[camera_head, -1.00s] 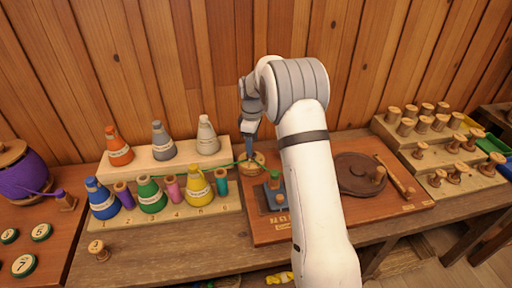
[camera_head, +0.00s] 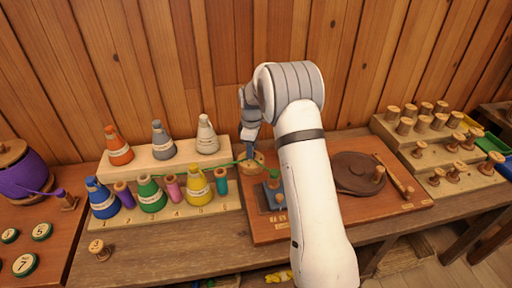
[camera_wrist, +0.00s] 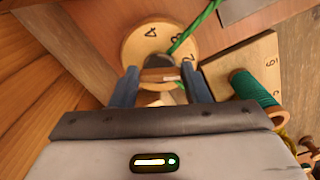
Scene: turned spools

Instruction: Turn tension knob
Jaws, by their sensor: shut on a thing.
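The tension knob is a round pale wooden dial (camera_head: 257,166) on the reddish-brown board, partly hidden behind my gripper. In the wrist view the dial face (camera_wrist: 133,45) shows the numbers 4 and 3, and a wooden grip bar (camera_wrist: 160,75) stands out from it. My gripper (camera_wrist: 160,82) has its two blue fingers on either side of this bar and is shut on it. In the head view my gripper (camera_head: 249,157) points down at the dial. A green thread (camera_wrist: 196,27) crosses the dial.
Coloured thread cones, such as the yellow one (camera_head: 199,187), stand on a stepped wooden rack left of the dial. A green-topped spool on a blue-grey block (camera_head: 273,196) and a dark turntable (camera_head: 352,175) are to its right. The plank wall is close behind.

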